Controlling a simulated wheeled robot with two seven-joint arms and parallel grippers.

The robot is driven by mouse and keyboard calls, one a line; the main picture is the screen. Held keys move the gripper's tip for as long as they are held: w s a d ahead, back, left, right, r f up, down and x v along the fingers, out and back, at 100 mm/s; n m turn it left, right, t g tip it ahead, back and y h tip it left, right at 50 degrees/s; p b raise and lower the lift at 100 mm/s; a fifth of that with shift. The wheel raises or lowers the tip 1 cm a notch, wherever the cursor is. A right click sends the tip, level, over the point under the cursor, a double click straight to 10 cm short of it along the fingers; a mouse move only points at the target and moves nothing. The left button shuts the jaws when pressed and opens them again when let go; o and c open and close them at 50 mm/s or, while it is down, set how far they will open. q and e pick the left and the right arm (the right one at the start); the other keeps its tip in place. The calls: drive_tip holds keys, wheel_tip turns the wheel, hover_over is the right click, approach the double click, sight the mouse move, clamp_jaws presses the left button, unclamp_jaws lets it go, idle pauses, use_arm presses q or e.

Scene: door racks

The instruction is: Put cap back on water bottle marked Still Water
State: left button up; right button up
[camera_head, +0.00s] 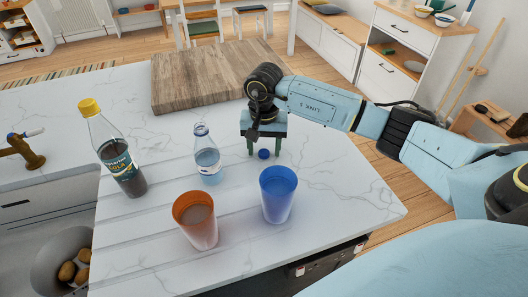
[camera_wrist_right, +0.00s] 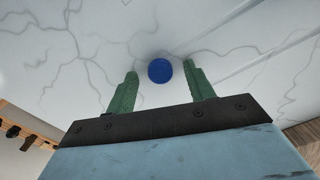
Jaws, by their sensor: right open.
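A clear water bottle (camera_head: 208,158) stands upright on the marble counter; its small label is too small to read. A small blue cap (camera_head: 263,154) lies on the counter to the right of the bottle. My right gripper (camera_head: 264,153) is above the counter at the cap, its green fingers pointing down. In the right wrist view the blue cap (camera_wrist_right: 161,70) sits between and slightly beyond the open fingertips (camera_wrist_right: 160,72), apart from both. My left gripper is not in view.
A cola bottle (camera_head: 115,155) with a yellow cap stands at the left. An orange cup (camera_head: 197,222) and a blue cup (camera_head: 277,196) stand in front. A wooden board (camera_head: 190,85) lies behind. A sink with several potatoes (camera_head: 67,271) is at lower left.

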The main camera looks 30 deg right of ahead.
sight(264, 152)
drive_tip(key=shift+c, duration=0.4)
drive_tip(key=c, duration=0.9)
drive_tip(key=shift+r, duration=0.1)
drive_tip(key=shift+c, duration=0.2)
wheel_tip(264, 152, up, 10)
